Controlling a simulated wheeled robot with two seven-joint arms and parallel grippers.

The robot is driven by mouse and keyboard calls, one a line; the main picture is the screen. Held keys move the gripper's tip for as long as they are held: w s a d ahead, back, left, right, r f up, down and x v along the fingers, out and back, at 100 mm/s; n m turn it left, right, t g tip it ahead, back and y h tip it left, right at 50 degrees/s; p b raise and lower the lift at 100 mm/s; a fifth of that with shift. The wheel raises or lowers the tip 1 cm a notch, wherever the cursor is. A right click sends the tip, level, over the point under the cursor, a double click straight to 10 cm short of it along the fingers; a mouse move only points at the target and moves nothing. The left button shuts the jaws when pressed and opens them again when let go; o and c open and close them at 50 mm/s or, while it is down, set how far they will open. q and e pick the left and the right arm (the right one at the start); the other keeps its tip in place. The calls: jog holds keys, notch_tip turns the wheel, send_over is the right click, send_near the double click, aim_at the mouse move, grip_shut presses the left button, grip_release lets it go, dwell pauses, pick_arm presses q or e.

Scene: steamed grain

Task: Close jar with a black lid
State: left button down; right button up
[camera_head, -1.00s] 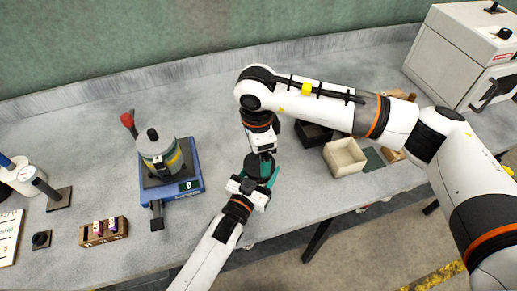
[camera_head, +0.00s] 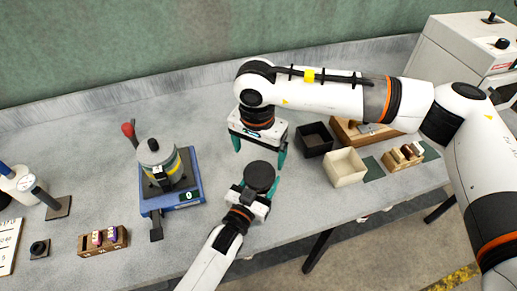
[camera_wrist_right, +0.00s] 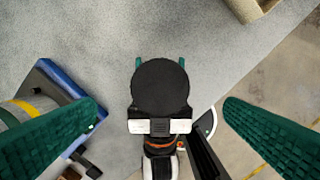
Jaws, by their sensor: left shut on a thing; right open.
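A round black lid (camera_head: 259,176) shows from above at my left gripper, with the jar body under it hidden. It also shows as a flat black disc (camera_wrist_right: 160,87) in the right wrist view. My left gripper (camera_head: 257,189) is shut on the jar and holds it near the table's front edge; its green fingertips stick out past the disc in the wrist view. My right gripper (camera_head: 259,152) is open and empty, above and behind the lid. Its two green fingers stand wide on either side of the disc in the wrist view, apart from it.
A blue scale (camera_head: 188,197) bearing a grey pot (camera_head: 157,152) stands left. A small wooden rack (camera_head: 103,240) is front left. A black box (camera_head: 313,140), a cream box (camera_head: 345,168) and wooden holders (camera_head: 404,157) stand right. A white machine (camera_head: 455,50) is back right.

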aim_at(259, 173)
pick_arm(q)
jog(key=shift+r, duration=0.1)
pick_arm(e)
jog(key=shift+w+d+f, duration=0.1)
jog(key=shift+w+f, duration=0.05)
jog(key=shift+f, duration=3.85)
jog(key=shift+c, duration=0.2)
jog(key=c, duration=1)
jog(key=shift+o, duration=0.2)
jog(key=m, duration=0.9)
jog(key=o, duration=1.1)
jog(key=shift+c, duration=0.2)
